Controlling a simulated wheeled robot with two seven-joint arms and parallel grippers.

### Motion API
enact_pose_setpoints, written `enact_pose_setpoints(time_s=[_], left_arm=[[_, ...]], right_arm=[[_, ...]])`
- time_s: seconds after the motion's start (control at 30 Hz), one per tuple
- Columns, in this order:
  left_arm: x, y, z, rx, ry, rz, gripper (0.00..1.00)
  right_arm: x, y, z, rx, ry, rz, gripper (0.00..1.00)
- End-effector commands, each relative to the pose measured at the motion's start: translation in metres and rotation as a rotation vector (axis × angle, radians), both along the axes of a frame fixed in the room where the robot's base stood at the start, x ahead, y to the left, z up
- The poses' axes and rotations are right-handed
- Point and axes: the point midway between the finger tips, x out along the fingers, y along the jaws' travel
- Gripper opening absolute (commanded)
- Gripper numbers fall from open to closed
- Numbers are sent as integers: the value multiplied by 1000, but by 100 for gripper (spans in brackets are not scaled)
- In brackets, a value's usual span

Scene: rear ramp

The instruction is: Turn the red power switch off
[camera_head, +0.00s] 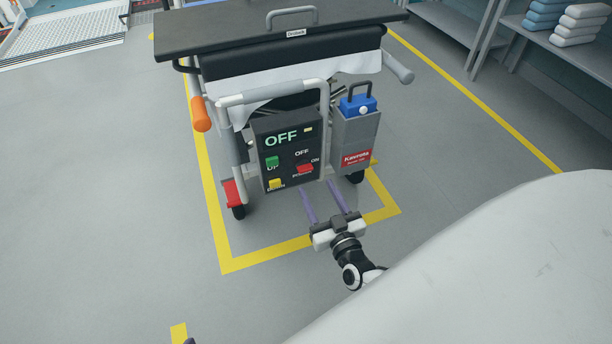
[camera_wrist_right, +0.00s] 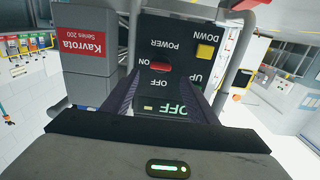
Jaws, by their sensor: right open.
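The red power switch (camera_head: 305,168) sits on the black control panel (camera_head: 259,148) at the end of the wheeled cart, beside OFF and ON labels. It also shows in the right wrist view (camera_wrist_right: 160,67), upside down. Which way the switch is set is hard to tell. The panel's large green display (camera_head: 281,139) reads OFF. My right gripper (camera_head: 317,187) is open and empty, in front of and below the panel. In the wrist view its two fingers (camera_wrist_right: 163,90) reach toward the panel with the switch between and beyond them. My left gripper is not clearly visible.
A green button (camera_head: 272,161) and a yellow button (camera_head: 275,184) are left of the switch. A grey Kavrota box (camera_head: 355,137) with a blue top stands right of the panel. The cart's grey tube frame (camera_head: 273,95) surrounds the panel. Floor in front is clear.

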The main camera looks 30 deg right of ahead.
Motion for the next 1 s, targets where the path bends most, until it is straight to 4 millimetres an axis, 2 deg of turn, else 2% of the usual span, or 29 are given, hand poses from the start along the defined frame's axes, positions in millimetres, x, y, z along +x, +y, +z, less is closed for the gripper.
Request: enact_pose_setpoints(time_s=[0.03,0.2,0.4,0.53,0.8,1.0], left_arm=[[1,-2,-1,-12,-11,1,31],[5,-9,6,-57,-43,2,31],[7,-15,16,-98,-72,2,31],[8,-17,20,-111,-82,3,31],[8,-17,21,-113,-82,2,31],[8,-17,21,-113,-83,3,31]], right_arm=[[11,-2,-2,-1,-3,1,53],[42,-10,-3,-1,-2,2,53],[67,-16,-2,0,0,2,53],[73,-17,-1,1,1,3,53],[74,-17,0,1,2,3,53],[74,-17,0,1,2,3,19]])
